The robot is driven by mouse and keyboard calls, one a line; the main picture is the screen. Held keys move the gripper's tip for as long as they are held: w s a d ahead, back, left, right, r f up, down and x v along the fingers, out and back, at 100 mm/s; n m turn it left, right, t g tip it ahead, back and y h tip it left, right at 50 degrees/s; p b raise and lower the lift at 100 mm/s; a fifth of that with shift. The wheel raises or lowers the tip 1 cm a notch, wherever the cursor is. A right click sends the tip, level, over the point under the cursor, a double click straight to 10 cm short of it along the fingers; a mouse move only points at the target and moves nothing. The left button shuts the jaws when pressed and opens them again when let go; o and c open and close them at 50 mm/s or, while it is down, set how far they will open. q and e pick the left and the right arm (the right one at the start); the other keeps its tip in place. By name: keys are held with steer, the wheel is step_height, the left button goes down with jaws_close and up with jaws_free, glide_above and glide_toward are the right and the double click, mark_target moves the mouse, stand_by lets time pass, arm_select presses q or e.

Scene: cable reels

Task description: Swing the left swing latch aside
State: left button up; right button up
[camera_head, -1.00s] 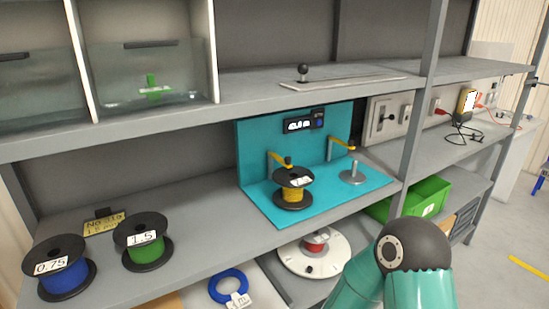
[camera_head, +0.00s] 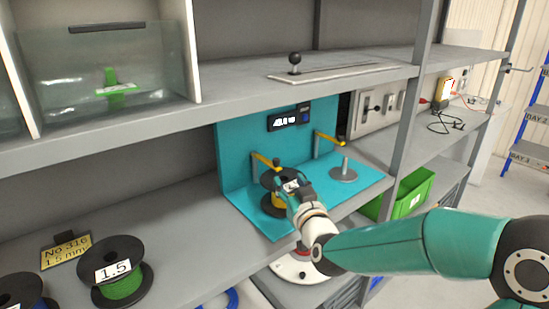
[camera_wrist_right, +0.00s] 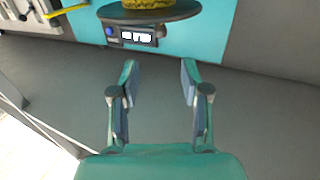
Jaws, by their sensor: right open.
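The left swing latch (camera_head: 263,160) is a yellow arm on the teal stand (camera_head: 232,165), reaching out over the yellow-wire reel (camera_head: 270,200). The right swing latch (camera_head: 327,138) is a similar yellow arm above a bare grey spindle (camera_head: 343,168). My right gripper (camera_head: 290,186) is in front of the yellow reel and covers part of it. In the wrist view my right gripper (camera_wrist_right: 159,72) is open with nothing between its fingers; the yellow reel (camera_wrist_right: 150,12) is beyond the fingertips. My left gripper is not in view.
A shelf board (camera_head: 220,95) runs above the stand. A green-wire reel (camera_head: 122,285) stands at the left on the lower shelf. A green bin (camera_head: 415,192) stands lower right. A white disc (camera_head: 295,268) lies below the stand.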

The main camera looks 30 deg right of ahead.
mark_target(277, 162)
steer(key=p+x, duration=0.3)
steer(key=x, duration=0.9)
steer(key=shift+w+f, duration=0.1)
steer(key=shift+w, duration=0.1)
jaws_close()
